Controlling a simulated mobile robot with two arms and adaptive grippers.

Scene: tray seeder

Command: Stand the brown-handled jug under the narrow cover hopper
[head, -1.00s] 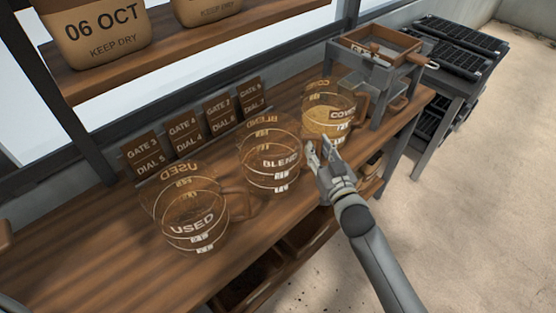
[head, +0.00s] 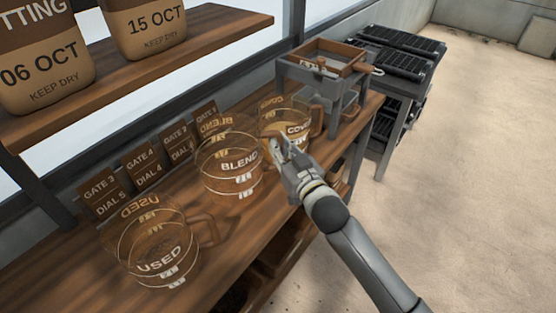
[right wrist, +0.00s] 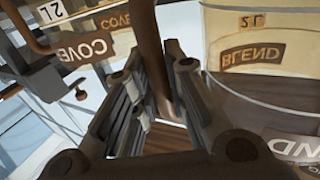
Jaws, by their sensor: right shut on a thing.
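Three clear jugs with brown handles stand in a row on the wooden bench. They read USED (head: 160,265), BLEND (head: 230,172) and COVER (head: 290,127). My right gripper (head: 279,146) is between the BLEND and COVER jugs. In the right wrist view it is shut on an upright brown handle (right wrist: 147,35), which looks like that of the BLEND jug (right wrist: 252,55). The COVER jug (right wrist: 88,48) is on the other side. A grey-legged hopper stand (head: 318,68) with a brown-rimmed top stands right of the COVER jug. My left gripper is out of view.
Several brown cards (head: 142,165) with gate and dial numbers stand behind the jugs. A shelf (head: 190,48) with labelled bags is above. Black trays (head: 400,42) lie on a rack beyond the hopper stand. The floor at right is clear.

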